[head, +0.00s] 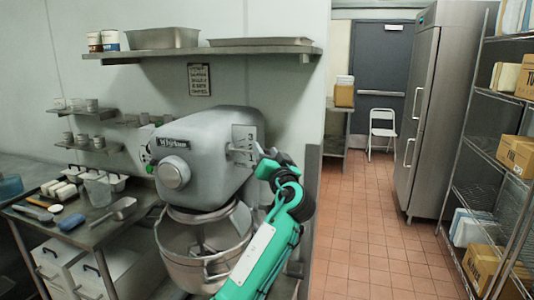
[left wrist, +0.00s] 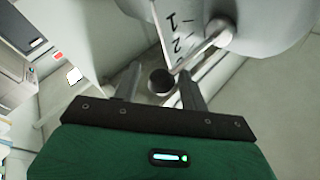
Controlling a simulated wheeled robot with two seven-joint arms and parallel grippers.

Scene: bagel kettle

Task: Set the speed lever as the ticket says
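The grey stand mixer (head: 210,150) has a pale speed plate (head: 243,136) with numerals on its right side. In the left wrist view the numerals 1 and 2 (left wrist: 177,42) show. The speed lever (left wrist: 205,48) is a metal rod with a round black knob (left wrist: 161,81). It lies past the 2; its exact setting is hard to read. My left gripper (head: 264,154) is at the lever. In the left wrist view my left gripper (left wrist: 160,88) is open, with one finger on each side of the knob and gaps showing. My right gripper is out of view.
A framed notice (head: 199,79) hangs on the wall; its text is too small to read. The steel bowl (head: 190,252) sits under the mixer head. A side table (head: 90,225) with tools stands left. A wall shelf (head: 200,52) is above. The tiled floor right is clear.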

